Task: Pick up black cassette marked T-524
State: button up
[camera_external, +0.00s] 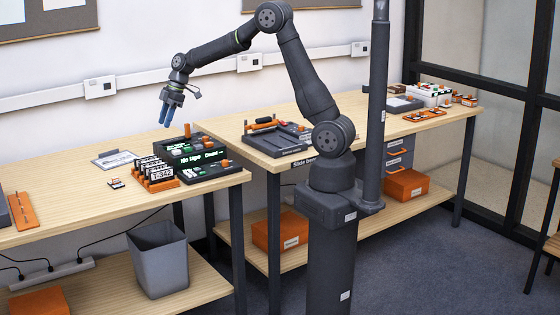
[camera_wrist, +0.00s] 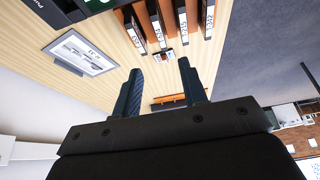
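Several black cassettes with white labels (camera_external: 160,174) stand in an orange rack (camera_external: 153,185) on the left table. The front label appears to read T-342; I cannot tell which cassette is T-524. In the wrist view the cassettes' label ends (camera_wrist: 183,25) show at the top, with labels too small to read surely. My gripper (camera_external: 167,122) hangs in the air above the table, behind and above the rack, touching nothing. In the wrist view my gripper (camera_wrist: 158,75) is open, its two blue fingers apart with nothing between them.
A dark device with a green-lit display reading "No tape" (camera_external: 192,152) stands right behind the rack, with a black tray (camera_external: 210,172) in front of it. A framed sheet (camera_external: 114,159) lies to the left. A grey bin (camera_external: 158,260) is below.

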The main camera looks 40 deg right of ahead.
send_over(154, 160)
jog(key=d, duration=0.3)
notch_tip(154, 160, down, 10)
jog(key=shift+s+a+r, duration=0.1)
jog(key=shift+a, duration=0.05)
jog(key=shift+x, duration=3.25)
jog(key=shift+a+r, duration=0.1)
jog(key=shift+a, duration=0.05)
grip_shut()
